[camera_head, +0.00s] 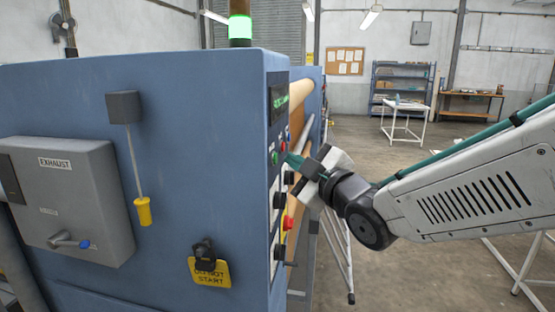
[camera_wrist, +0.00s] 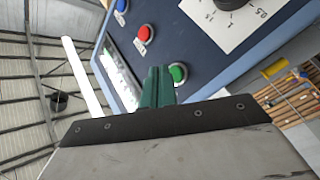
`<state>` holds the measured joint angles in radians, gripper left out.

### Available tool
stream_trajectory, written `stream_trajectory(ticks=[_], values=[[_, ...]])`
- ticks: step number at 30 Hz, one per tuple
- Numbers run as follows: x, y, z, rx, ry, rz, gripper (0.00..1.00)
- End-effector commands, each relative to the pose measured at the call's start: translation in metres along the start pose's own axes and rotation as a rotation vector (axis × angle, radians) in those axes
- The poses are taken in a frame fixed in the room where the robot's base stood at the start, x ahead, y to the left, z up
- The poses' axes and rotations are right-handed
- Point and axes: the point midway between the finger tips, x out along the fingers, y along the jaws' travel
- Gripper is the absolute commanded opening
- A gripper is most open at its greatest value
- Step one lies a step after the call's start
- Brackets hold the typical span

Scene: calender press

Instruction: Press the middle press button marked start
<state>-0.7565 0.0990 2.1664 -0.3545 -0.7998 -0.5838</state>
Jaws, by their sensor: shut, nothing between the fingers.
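A control panel (camera_head: 278,190) is on the narrow right-hand face of a blue machine. A green button (camera_head: 275,158) and a red button (camera_head: 283,146) sit close together near its top. In the wrist view the green button (camera_wrist: 178,72), a red button (camera_wrist: 145,33) and a blue button (camera_wrist: 121,5) form a row. No start label is readable. My gripper (camera_head: 290,158) has its teal fingers shut and empty, pointing at the panel. In the wrist view its tips (camera_wrist: 158,70) appear just left of the green button. I cannot tell whether they touch the panel.
A dial (camera_wrist: 232,3) with a white scale and a lit display (camera_wrist: 122,72) are near the buttons. A red knob (camera_head: 288,223) sits lower on the panel. A grey exhaust box (camera_head: 75,190) and a yellow tag (camera_head: 210,272) are on the machine's front. Floor to the right is mostly open.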

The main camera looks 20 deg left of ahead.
Motion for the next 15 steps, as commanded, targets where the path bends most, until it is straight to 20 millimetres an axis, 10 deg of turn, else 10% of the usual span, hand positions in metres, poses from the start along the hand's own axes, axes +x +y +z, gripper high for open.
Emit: stream_trajectory(ticks=[15], values=[[-0.022,0.017,0.016,0.0,-0.001,0.002,0.0]])
